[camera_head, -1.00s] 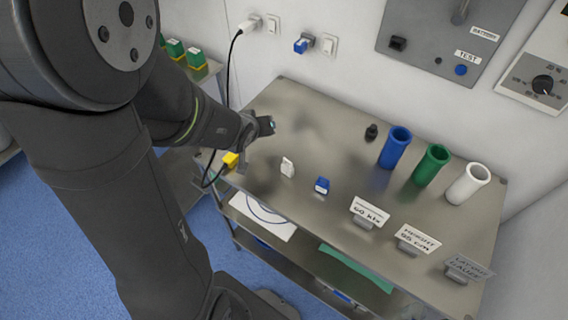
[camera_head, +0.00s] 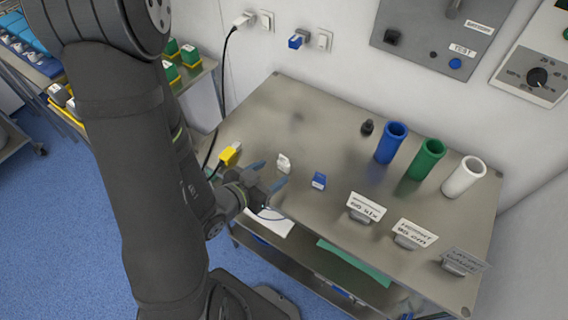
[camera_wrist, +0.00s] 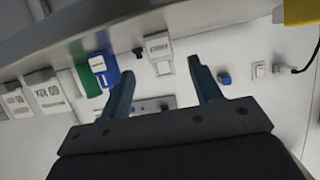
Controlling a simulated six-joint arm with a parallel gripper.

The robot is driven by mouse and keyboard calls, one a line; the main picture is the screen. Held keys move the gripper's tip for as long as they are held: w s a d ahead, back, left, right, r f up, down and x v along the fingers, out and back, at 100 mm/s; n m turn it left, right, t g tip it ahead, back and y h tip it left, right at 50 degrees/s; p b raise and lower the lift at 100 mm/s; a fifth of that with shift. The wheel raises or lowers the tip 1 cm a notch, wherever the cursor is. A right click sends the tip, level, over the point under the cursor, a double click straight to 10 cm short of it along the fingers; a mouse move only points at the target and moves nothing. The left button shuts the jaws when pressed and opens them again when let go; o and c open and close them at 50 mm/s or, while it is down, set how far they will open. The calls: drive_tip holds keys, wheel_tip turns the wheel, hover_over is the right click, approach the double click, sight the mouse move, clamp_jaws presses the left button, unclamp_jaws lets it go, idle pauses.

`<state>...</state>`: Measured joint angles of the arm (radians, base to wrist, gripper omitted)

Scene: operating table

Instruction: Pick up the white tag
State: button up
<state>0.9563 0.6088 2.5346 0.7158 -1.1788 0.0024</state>
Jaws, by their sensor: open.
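The white tag (camera_head: 284,163) stands upright on the steel table near its front left edge. It also shows in the wrist view (camera_wrist: 158,46), near the gap between my fingertips and beyond them. My gripper (camera_head: 269,175) is open, with two blue fingers pointing toward the tag from the table's front left side. In the wrist view my gripper (camera_wrist: 161,68) has nothing held between its fingers. I cannot tell how far the fingertips are from the tag.
A blue tag (camera_head: 319,181) stands right of the white one. A yellow connector (camera_head: 230,154) with a black cable is to the left. Label stands (camera_head: 366,207) and blue, green and white cylinders (camera_head: 463,178) are further right. The back left of the table (camera_head: 270,115) is clear.

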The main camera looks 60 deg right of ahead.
sight(282, 165)
drive_tip(key=shift+x, duration=3.4)
drive_tip(key=shift+c, duration=0.5)
drive_tip(key=shift+w, duration=0.1)
drive_tip(key=c, duration=1)
